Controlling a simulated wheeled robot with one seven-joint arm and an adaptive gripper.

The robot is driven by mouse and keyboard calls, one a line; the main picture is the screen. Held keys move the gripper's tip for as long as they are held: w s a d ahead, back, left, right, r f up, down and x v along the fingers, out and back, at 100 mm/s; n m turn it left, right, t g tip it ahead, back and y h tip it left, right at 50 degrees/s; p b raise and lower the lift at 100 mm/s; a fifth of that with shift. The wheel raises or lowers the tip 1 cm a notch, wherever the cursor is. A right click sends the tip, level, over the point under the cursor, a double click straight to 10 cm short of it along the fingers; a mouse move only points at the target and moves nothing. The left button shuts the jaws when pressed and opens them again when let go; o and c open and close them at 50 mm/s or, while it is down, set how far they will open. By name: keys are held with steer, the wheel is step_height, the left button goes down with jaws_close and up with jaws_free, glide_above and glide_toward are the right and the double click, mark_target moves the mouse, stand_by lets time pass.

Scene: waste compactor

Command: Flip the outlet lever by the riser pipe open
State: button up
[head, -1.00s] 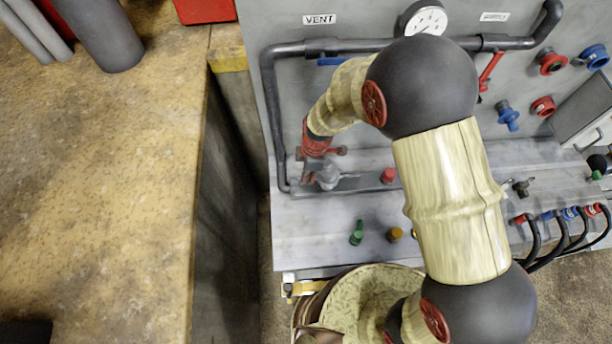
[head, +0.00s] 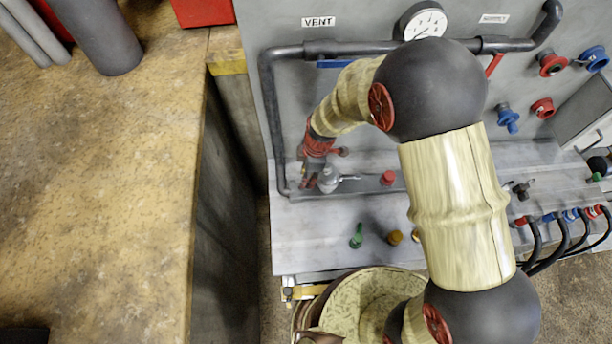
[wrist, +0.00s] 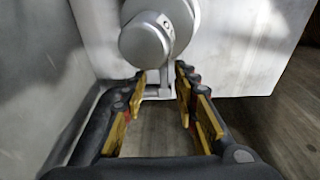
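The outlet valve (head: 328,182) is a silver-grey body on the grey ledge near the foot of the dark riser pipe (head: 272,115). Its thin lever (head: 350,178) points right in the head view. In the wrist view the round valve body (wrist: 147,42) fills the top middle, and the silver lever (wrist: 165,82) reaches toward me between my fingers. My gripper (wrist: 162,85) is open, with yellow pads on both sides of the lever; contact cannot be told. In the head view my gripper is small beside the valve, partly hidden by my wrist.
A blue handle (head: 335,63) sits under the VENT label and a red handle (head: 494,65) farther right. A red knob (head: 387,178) stands right of the valve, with green (head: 356,237) and yellow (head: 395,237) ones in front. A barrel (head: 365,280) stands below the ledge.

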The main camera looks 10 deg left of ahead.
steer(key=shift+o, duration=0.2)
steer(key=shift+s+f, duration=0.1)
steer(key=shift+s, duration=0.05)
step_height(320, 180, up, 12)
steer(key=d, duration=0.2)
steer(key=shift+w, duration=0.2)
steer(key=shift+f, duration=0.1)
stand_by(0.5)
